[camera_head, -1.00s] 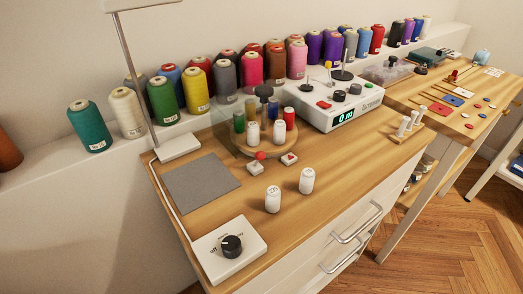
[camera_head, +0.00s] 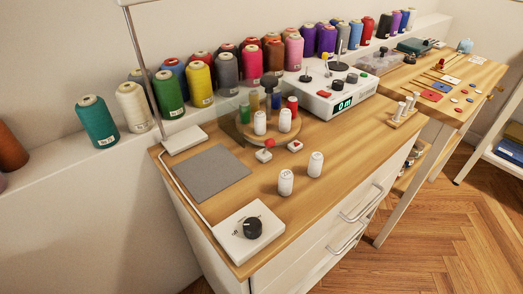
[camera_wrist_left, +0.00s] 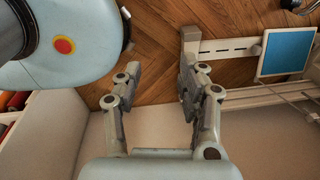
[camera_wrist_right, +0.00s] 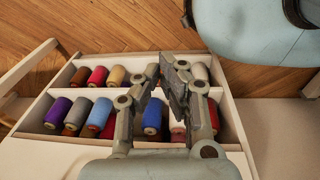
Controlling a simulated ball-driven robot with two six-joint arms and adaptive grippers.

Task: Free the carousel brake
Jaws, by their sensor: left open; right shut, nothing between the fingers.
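The carousel (camera_head: 256,138) is a round wooden stand on the table in the head view, with green, yellow, blue, red and white spools on it. In front of it is a small white block (camera_head: 264,156) topped by a red ball knob (camera_head: 269,143), which may be the brake lever. A small white box with a red top (camera_head: 295,146) sits to its right. Neither gripper shows in the head view. My left gripper (camera_wrist_left: 155,85) is open and empty in its wrist view. My right gripper (camera_wrist_right: 163,78) is shut and empty in its wrist view, away from the carousel.
Two white spools (camera_head: 286,182) (camera_head: 315,165) stand in front of the carousel. A grey mat (camera_head: 205,173), a white dial box (camera_head: 250,232) and a lamp base (camera_head: 184,139) are on the left. A white winder with a display (camera_head: 330,103) stands behind right. The front right tabletop is clear.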

